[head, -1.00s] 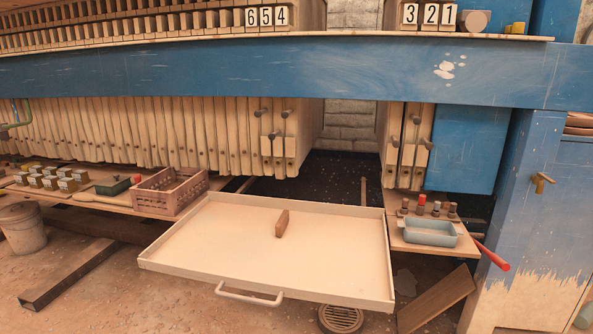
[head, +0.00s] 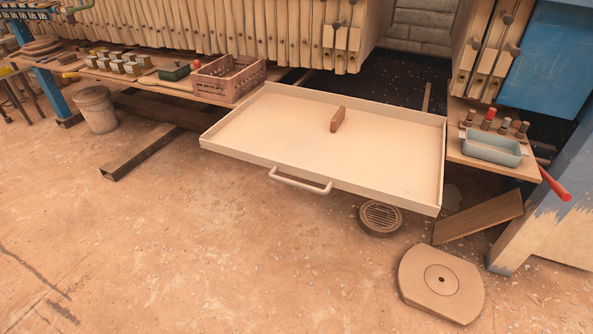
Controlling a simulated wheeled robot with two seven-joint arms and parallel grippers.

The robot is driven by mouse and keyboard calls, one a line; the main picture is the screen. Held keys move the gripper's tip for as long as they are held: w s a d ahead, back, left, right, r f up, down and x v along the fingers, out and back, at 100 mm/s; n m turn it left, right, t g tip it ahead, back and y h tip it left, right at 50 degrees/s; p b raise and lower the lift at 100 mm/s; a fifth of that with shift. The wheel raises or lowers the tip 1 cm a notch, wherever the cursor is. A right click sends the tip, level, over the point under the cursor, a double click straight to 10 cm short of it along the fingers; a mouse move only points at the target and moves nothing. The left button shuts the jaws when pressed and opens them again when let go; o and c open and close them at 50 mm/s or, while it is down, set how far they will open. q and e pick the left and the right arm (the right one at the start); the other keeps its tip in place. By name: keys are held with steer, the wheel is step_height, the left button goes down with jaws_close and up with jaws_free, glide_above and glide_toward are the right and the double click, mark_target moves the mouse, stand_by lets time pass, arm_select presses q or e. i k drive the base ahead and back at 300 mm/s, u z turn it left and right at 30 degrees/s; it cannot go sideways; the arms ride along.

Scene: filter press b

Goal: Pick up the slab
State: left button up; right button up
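A small brown slab-like piece (head: 337,119) stands on its narrow edge inside the wide cream tray (head: 265,150), right of the tray's middle. A flat, thick tan plate (head: 425,296) with rounded ends and a small dark centre hole lies on the floor at the lower right. I cannot tell for certain which of the two is the slab. Nothing covers either one. Neither of my grippers shows in the head view.
The tray has a white front handle (head: 300,181). A brown crate (head: 228,80) stands left of it, a blue-grey pan (head: 492,148) and red-handled tool (head: 554,183) right. A floor drain (head: 380,218) and leaning board (head: 479,216) lie near the plate. The front-left floor is clear.

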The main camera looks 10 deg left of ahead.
mark_target(336, 121)
steer(key=u, duration=0.3)
steer(key=k, duration=0.95)
steer(key=u, duration=1.45)
steer(key=i, duration=2.1)
steer(key=z, duration=0.6)
steer(key=i, duration=1.3)
steer(key=z, duration=1.15)
